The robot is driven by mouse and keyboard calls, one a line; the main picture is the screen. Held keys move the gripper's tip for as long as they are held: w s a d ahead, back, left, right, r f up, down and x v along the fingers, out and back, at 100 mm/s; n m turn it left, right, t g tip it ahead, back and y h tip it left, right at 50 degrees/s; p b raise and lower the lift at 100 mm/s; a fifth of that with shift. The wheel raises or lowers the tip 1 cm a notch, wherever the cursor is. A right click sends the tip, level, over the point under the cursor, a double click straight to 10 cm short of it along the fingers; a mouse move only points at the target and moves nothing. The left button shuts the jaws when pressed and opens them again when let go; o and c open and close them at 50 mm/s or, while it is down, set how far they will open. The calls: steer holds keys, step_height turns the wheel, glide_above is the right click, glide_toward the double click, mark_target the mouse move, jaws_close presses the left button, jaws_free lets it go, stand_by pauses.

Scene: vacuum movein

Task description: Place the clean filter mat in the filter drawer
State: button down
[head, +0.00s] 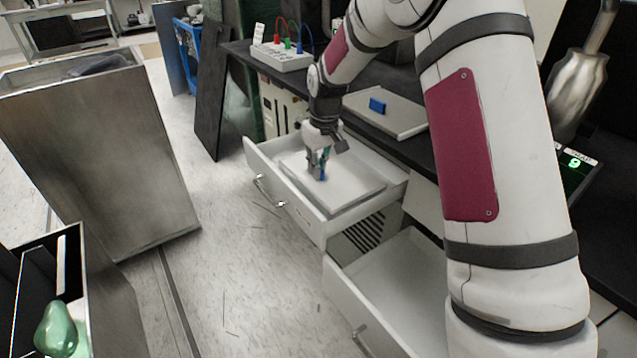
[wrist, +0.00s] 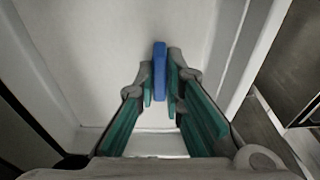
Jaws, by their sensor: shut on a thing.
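The upper filter drawer (head: 300,217) is pulled open below the counter. A flat white filter mat (head: 350,181) lies inside its walls, seemingly level; I cannot tell whether it rests fully on the drawer floor. My gripper (head: 320,173) points down over the mat and is shut on its upright blue tab. In the wrist view the green-padded fingers (wrist: 159,88) stand on both sides of the blue tab (wrist: 160,58), with the pale mat (wrist: 110,60) beneath. A second pale flat panel (head: 405,116) with a blue tab (head: 377,105) lies on the counter.
A lower drawer (head: 400,275) also stands open at the right, looking empty. A box with coloured cables (head: 281,57) sits on the counter. A large metal bin (head: 100,150) and a dark box with a green object (head: 56,330) stand left. The floor between is clear.

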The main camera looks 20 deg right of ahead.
mark_target(318, 184)
steer(key=shift+f+b, duration=0.6)
steer(key=shift+f, duration=2)
steer(key=shift+f, duration=0.1)
steer(key=c, duration=1.7)
jaws_free()
steer(key=r+p, duration=0.1)
steer(key=r, duration=0.3)
steer(key=s+r, duration=0.1)
steer(key=r, duration=0.3)
steer(key=s+r+p, duration=0.1)
steer(key=r, duration=0.3)
steer(key=shift+d+r+p, duration=0.15)
steer(key=shift+d+p, duration=0.1)
steer(key=shift+p, duration=0.1)
